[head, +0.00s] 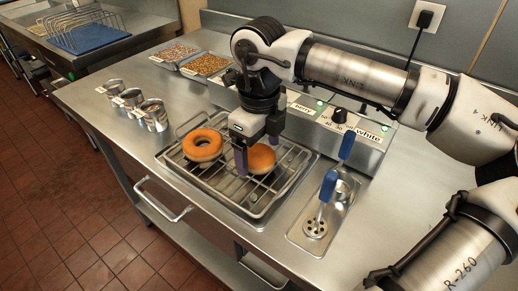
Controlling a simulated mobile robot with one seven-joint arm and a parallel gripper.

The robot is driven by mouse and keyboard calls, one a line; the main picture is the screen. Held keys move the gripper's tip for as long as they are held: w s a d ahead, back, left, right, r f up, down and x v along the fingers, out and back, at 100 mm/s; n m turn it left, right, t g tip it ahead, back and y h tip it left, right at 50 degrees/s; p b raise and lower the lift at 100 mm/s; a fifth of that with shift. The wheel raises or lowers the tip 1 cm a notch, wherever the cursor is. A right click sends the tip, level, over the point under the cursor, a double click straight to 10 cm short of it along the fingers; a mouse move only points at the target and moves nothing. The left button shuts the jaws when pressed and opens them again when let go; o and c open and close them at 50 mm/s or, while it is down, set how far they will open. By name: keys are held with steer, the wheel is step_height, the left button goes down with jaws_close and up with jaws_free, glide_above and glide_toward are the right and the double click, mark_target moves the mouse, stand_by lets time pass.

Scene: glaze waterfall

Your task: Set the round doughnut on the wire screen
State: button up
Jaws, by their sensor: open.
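The wire screen (231,188) lies over a shallow metal tray on the steel counter. A round orange-brown doughnut (262,160) with no visible hole rests on the screen, right of its middle, partly hidden by my gripper. A ring doughnut (203,146) with a clear hole lies on the screen's left part. My gripper (257,153) is open and points down at the round doughnut, with one finger in front of its left side and the other towards its far right side. I cannot tell whether the fingers touch it.
Several metal cups (153,114) stand to the left. Trays of toppings (206,65) sit at the back. A control panel with a knob (339,115) is behind the screen. Blue-handled tools (328,187) stand in a holder to the right. The counter's front edge has a handle (165,204).

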mark_target(259, 152)
step_height(259, 152, up, 11)
steer(key=shift+b, duration=0.35)
steer(key=shift+r, duration=0.1)
